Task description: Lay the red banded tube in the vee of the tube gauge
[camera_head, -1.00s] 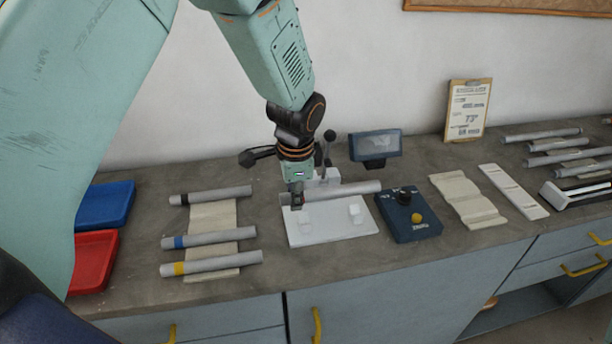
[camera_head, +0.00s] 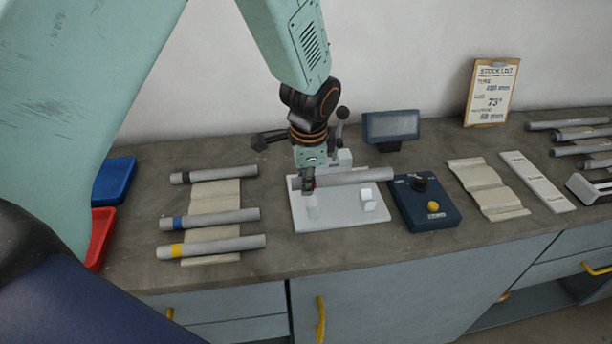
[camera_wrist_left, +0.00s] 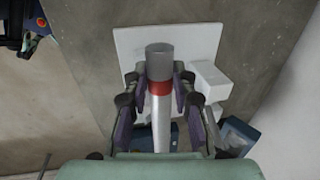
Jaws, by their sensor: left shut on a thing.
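The red banded tube (camera_head: 355,177) is a grey tube lying nearly level across the picture, over the back part of the white tube gauge (camera_head: 340,222). My left gripper (camera_head: 308,186) is shut on it near its left end. In the left wrist view the tube (camera_wrist_left: 160,62) runs between the gripper's fingers (camera_wrist_left: 159,95), with its red band (camera_wrist_left: 160,88) between them. The gauge plate (camera_wrist_left: 132,42) lies beyond it. A white block (camera_head: 368,195) stands on the gauge's right side. I cannot tell whether the tube touches the gauge. My right gripper is not in view.
Tubes with black (camera_head: 184,177), blue (camera_head: 178,223) and yellow (camera_head: 177,250) bands lie on a cloth (camera_head: 214,197) to the left. A blue box with a yellow button (camera_head: 425,205) stands close right of the gauge. A small screen (camera_head: 390,126) stands behind.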

